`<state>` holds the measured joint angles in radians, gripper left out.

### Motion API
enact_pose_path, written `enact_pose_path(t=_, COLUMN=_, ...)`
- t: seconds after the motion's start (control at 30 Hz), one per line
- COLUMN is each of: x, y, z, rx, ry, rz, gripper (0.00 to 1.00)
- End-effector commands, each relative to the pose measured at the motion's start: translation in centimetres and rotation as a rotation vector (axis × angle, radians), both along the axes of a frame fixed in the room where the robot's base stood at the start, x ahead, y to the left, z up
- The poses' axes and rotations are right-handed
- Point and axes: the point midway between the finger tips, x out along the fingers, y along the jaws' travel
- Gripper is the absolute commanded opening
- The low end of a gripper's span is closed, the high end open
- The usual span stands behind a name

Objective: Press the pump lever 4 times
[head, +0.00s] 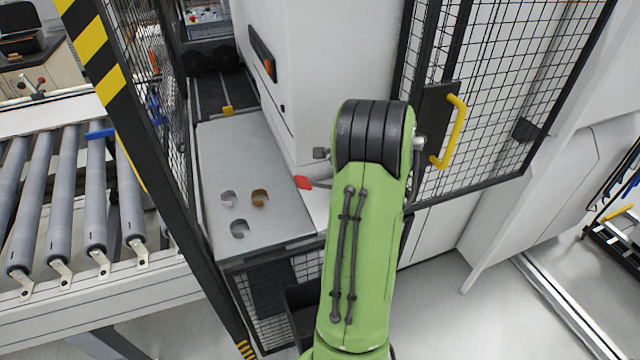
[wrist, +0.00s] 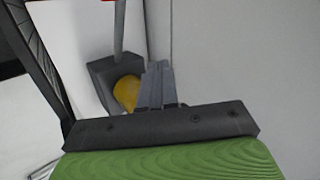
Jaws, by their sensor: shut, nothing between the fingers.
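The pump lever (head: 303,182) shows in the head view as a red grip on a thin dark rod, just left of my green arm. The rest of the pump is hidden behind the arm. In the wrist view a grey block (wrist: 103,72) with a yellow round part (wrist: 126,93) and an upright grey rod (wrist: 119,28) stands just beyond my fingers. A bit of red shows at the top edge there. My gripper (wrist: 158,72) is shut and empty, its fingers overlapping the block's right side in the picture. I cannot tell whether they touch. The head view hides my gripper behind the arm.

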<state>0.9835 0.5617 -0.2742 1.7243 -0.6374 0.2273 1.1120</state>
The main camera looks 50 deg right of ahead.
Motion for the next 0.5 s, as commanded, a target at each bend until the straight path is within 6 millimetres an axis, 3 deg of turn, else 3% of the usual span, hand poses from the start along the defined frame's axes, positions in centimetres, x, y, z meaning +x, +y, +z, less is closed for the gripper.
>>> enact_pose_path(t=0.37, x=-0.02, y=-0.01, z=0.07, rx=0.012, ry=-0.005, rz=-0.013, gripper=0.0)
enact_pose_path(t=0.5, x=-0.19, y=-0.13, z=0.65, rx=0.144, ry=-0.063, rz=-0.166, gripper=0.0)
